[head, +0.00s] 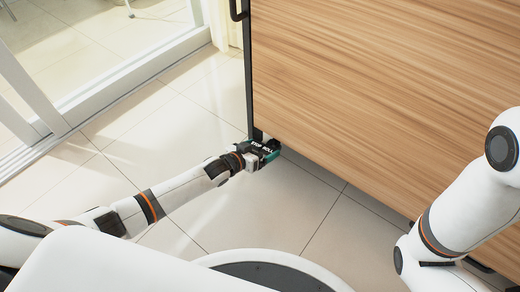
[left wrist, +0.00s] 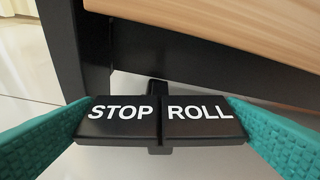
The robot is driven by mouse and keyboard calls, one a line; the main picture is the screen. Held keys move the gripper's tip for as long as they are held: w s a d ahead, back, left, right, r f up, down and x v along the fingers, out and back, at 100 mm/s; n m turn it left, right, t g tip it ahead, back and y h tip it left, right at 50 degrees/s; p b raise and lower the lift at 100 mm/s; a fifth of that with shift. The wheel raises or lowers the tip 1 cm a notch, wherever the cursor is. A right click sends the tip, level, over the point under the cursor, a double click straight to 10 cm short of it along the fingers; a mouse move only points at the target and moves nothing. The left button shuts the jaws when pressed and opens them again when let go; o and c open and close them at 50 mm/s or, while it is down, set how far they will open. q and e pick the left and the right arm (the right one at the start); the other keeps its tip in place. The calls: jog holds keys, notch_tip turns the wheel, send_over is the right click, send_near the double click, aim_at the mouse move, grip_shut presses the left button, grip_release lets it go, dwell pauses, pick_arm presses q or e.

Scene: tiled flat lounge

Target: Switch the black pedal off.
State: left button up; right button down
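The black pedal (head: 261,146) is at the foot of the black post at the wooden panel's near left corner, low over the floor. In the left wrist view the pedal (left wrist: 162,121) has two halves side by side, STOP on the left and ROLL on the right. I cannot tell which half is lower. My left gripper (head: 264,151) is at the pedal, its teal fingers (left wrist: 160,108) spread wide, one at each end of it. The fingertips meet the pedal's edges in the picture; I cannot tell whether they touch. My right gripper is out of view.
The large wooden panel (head: 380,90) in a black frame (head: 249,75) fills the right side. Tiled floor (head: 190,125) is clear to the left, up to a white sliding door frame (head: 125,85). My right arm is at the right edge, in front of the panel.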

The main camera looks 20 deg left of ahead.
pick_arm(q)
jog(key=c, duration=0.6)
jog(key=shift+o, duration=0.2)
jog(key=shift+d+r+p, duration=0.1)
jog(key=shift+r+p, duration=0.15)
jog(key=shift+p, duration=0.25)
jog(key=m+y+p, duration=0.1)
jog(key=m+p, duration=0.1)
jog(key=p, duration=0.1)
jog(key=shift+s+d+p, duration=0.1)
jog(key=shift+d+p, duration=0.1)
jog(key=shift+p, duration=0.15)
jog(key=shift+o, duration=0.2)
jog(key=shift+f+m+t+y, duration=0.2)
jog(key=shift+m+t+y, duration=0.2)
jog(key=shift+m+y, duration=0.4)
jog(key=o, duration=0.8)
jog(key=shift+c, duration=0.2)
jog(key=shift+p, duration=0.3)
